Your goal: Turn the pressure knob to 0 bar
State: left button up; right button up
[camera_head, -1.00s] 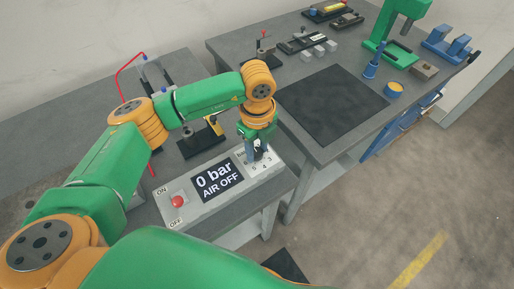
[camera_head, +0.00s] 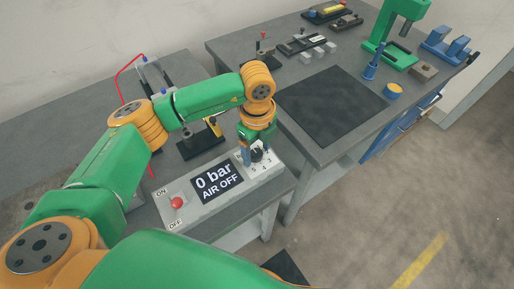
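The control panel (camera_head: 207,205) is a light grey box on the near end of the left bench. Its dark display (camera_head: 217,183) reads "0 bar" and "AIR OFF". The black pressure knob (camera_head: 257,156) is at the panel's right end, with small scale marks around it. My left gripper (camera_head: 257,153) points down over the knob. Its fingers are apart, one on each side of the knob; I cannot tell whether they touch it. The gripper partly hides the knob and its scale. My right gripper is not in view.
A red button (camera_head: 177,202) sits between the ON and OFF labels at the panel's left end. A black fixture (camera_head: 200,143) stands behind the panel.

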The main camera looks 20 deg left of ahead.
aim_at(257, 153)
pick_arm(q)
jog(key=shift+r, duration=0.35)
notch_tip(257, 153, up, 6)
jog(key=shift+b, duration=0.9)
jog(key=shift+r, duration=0.2)
